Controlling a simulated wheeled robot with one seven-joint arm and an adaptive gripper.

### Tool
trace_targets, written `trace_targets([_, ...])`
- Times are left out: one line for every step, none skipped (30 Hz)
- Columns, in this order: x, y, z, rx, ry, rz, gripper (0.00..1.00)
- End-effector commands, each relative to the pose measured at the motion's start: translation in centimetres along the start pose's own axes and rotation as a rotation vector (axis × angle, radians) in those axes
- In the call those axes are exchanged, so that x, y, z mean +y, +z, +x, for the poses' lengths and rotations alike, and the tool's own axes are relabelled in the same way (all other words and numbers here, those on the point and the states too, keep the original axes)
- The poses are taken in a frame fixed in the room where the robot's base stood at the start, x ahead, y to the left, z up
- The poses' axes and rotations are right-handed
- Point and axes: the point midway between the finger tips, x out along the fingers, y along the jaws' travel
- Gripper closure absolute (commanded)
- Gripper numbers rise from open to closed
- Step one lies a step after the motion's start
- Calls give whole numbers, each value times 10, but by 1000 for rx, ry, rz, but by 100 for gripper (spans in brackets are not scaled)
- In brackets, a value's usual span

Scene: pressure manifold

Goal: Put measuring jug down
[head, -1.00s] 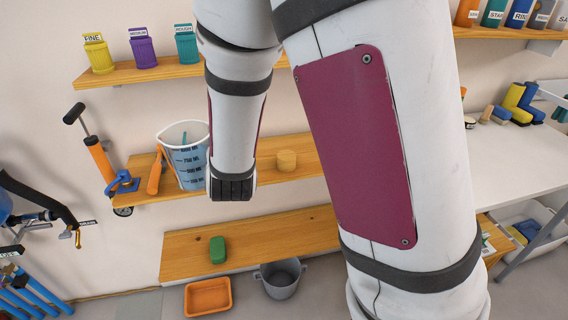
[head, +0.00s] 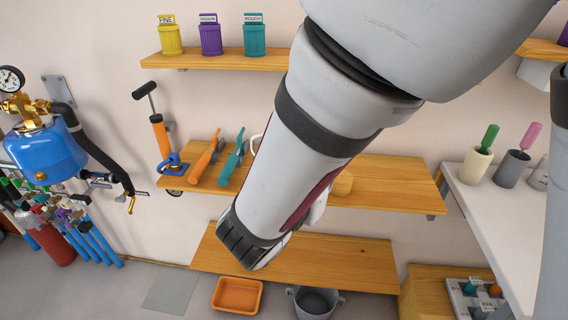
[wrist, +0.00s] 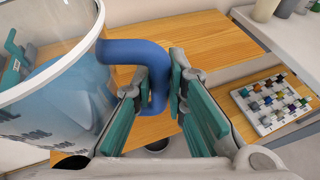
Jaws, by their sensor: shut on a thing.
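The measuring jug (wrist: 50,90) fills the left of the wrist view. It is clear with a white rim, dark scale marks and blue contents. Its blue handle (wrist: 132,50) runs down between the teal-padded fingers of my gripper (wrist: 158,78), which is shut on it. The jug's base is out of the wrist view, so I cannot tell whether it touches anything. In the head view my arm hides the gripper and most or all of the jug. A small white curved edge shows beside the arm, but I cannot tell if it is the jug.
The lower shelf (head: 340,262) looks clear. An orange tub (head: 237,295) and grey bucket (head: 315,302) stand below.

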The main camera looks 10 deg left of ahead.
Motion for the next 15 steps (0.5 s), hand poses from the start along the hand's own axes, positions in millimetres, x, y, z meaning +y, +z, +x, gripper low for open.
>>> trace_targets([5, -10, -11, -2, -1, 2, 100])
trace_targets([6, -14, -17, -2, -6, 4, 100])
trace_targets([7, -19, -24, -1, -12, 6, 100])
trace_targets([7, -22, -29, -2, -15, 7, 100])
trace_targets([7, -24, -32, -2, -19, 8, 100])
trace_targets([7, -27, -36, -2, -22, 10, 100])
trace_targets([7, -28, -38, -2, -25, 11, 100])
trace_targets([7, -29, -38, -2, -27, 12, 100])
trace_targets([8, -29, -38, -2, -29, 14, 100])
trace_targets([9, -28, -35, -2, -31, 15, 100])
trace_targets([11, -28, -32, -2, -32, 16, 100])
trace_targets([13, -26, -26, -2, -33, 16, 100])
trace_targets([16, -24, -21, -2, -32, 17, 100])
trace_targets([18, -22, -15, -2, -34, 18, 100])
trace_targets([23, -20, -7, -2, -34, 17, 100])
